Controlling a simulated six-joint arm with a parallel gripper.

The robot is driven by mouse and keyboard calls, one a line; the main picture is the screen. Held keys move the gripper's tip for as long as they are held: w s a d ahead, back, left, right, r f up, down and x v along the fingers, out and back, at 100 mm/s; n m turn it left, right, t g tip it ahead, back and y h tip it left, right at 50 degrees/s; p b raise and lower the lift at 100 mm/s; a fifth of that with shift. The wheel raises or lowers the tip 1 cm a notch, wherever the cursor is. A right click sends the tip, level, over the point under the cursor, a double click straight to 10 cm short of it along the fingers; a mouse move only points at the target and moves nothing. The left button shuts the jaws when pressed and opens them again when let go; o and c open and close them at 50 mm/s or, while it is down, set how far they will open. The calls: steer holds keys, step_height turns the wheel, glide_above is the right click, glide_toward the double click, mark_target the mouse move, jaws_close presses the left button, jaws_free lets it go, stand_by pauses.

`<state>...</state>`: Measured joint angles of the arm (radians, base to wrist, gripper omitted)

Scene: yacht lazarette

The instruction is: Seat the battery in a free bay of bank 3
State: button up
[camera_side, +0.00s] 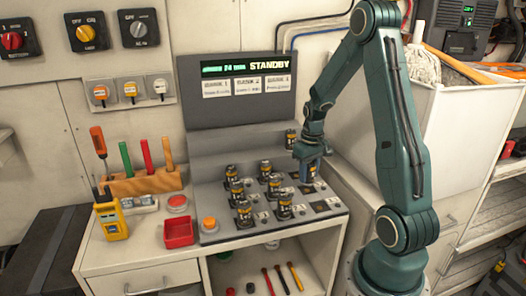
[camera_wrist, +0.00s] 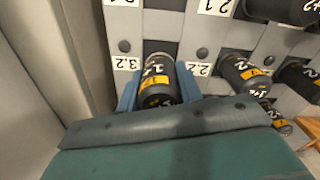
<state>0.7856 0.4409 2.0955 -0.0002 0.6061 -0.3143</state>
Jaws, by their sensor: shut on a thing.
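My gripper (camera_side: 309,172) is shut on a dark battery with an orange band (camera_side: 309,166). It is over the right column of the charging station (camera_side: 215,207). In the wrist view the battery (camera_wrist: 158,78) sits between the blue fingers of my gripper (camera_wrist: 158,92), beside the label 3.2 (camera_wrist: 126,63). I cannot tell whether its base is in the bay. Dark, empty-looking bays (camera_side: 322,207) show at the station's right side.
The station's back panel (camera_side: 235,95) has a display reading STANDBY. An orange button (camera_side: 209,224), a red tray (camera_side: 178,232), a yellow meter (camera_side: 111,220) and a tool rack (camera_side: 145,181) stand to the left. A white bin (camera_side: 458,115) is at the right.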

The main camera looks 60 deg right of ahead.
steer(key=shift+f, duration=1.35)
steer(key=shift+f, duration=0.1)
steer(key=o, duration=1.2)
step_height(320, 180, up, 14)
steer(key=shift+f, duration=0.1)
